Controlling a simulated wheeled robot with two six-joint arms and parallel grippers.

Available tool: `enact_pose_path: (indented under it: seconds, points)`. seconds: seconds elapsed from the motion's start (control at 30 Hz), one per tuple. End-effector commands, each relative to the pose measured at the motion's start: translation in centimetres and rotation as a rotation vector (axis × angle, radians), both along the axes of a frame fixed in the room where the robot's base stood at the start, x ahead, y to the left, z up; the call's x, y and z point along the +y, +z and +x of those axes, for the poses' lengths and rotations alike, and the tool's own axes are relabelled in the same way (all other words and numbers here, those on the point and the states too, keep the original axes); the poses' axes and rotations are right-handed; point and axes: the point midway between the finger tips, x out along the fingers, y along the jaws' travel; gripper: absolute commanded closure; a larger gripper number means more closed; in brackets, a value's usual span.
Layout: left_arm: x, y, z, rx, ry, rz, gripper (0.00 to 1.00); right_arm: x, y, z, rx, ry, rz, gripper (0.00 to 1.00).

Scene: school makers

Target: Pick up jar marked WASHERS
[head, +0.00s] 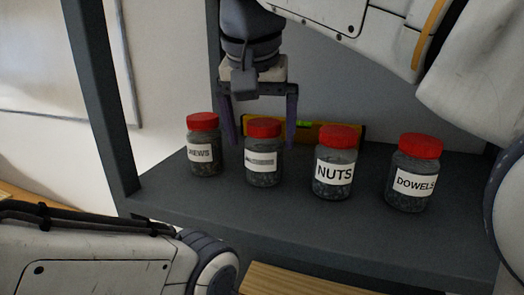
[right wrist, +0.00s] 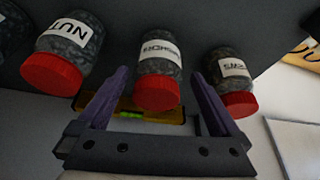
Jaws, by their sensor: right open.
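Several glass jars with red lids stand upright in a row on a dark shelf (head: 300,218). The second jar from the left (head: 262,160) has a label too blurred to read in the head view. In the right wrist view that jar (right wrist: 159,58) is in the middle, its label upside down and seemingly WASHERS. My right gripper (head: 261,145) is open, coming from above and behind, with one finger to each side of this jar. In the right wrist view (right wrist: 159,74) the fingers look apart from the jar; whether they touch it is unclear. My left gripper is not visible.
A jar ending in EWS (head: 203,150) stands close on the left, near the gripper's finger. The NUTS jar (head: 335,170) and DOWELS jar (head: 412,180) stand to the right. A yellow spirit level (head: 350,130) lies behind. A shelf post (head: 105,100) is at left.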

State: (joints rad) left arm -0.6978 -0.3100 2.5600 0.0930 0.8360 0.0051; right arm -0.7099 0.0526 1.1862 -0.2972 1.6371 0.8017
Motion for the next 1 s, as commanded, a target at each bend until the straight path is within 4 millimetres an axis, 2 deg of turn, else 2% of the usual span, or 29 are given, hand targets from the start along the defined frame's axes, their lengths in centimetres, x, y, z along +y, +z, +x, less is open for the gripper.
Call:
enact_pose_path:
  seconds: [0.3, 0.6, 0.63, 0.77, 0.8, 0.87, 0.9, 1.0]
  points:
    - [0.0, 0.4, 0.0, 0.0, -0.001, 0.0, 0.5, -0.6, -3.8, 1.4, 0.001, 0.001, -0.001, 0.0]
    - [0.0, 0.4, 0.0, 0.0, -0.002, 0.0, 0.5, -0.6, -4.3, 1.7, 0.0, 0.003, 0.002, 0.0]
    - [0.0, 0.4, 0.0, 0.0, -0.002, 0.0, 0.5, -0.6, -4.3, 1.7, 0.0, 0.003, 0.002, 0.04]
    - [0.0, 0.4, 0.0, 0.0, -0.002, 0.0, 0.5, -0.6, -4.3, 1.7, 0.0, 0.003, 0.002, 0.54]
    - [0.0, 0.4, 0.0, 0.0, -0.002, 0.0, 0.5, -0.6, -4.3, 1.7, 0.0, 0.003, 0.002, 0.69]
    - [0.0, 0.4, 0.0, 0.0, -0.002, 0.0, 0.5, -0.6, -4.3, 1.7, 0.0, 0.003, 0.002, 0.92]
    - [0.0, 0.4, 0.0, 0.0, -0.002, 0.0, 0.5, -0.6, -4.3, 1.7, 0.0, 0.003, 0.002, 1.0]
    - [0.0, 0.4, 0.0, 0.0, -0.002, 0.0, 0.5, -0.6, -4.2, 1.7, -0.002, 0.003, 0.003, 1.0]
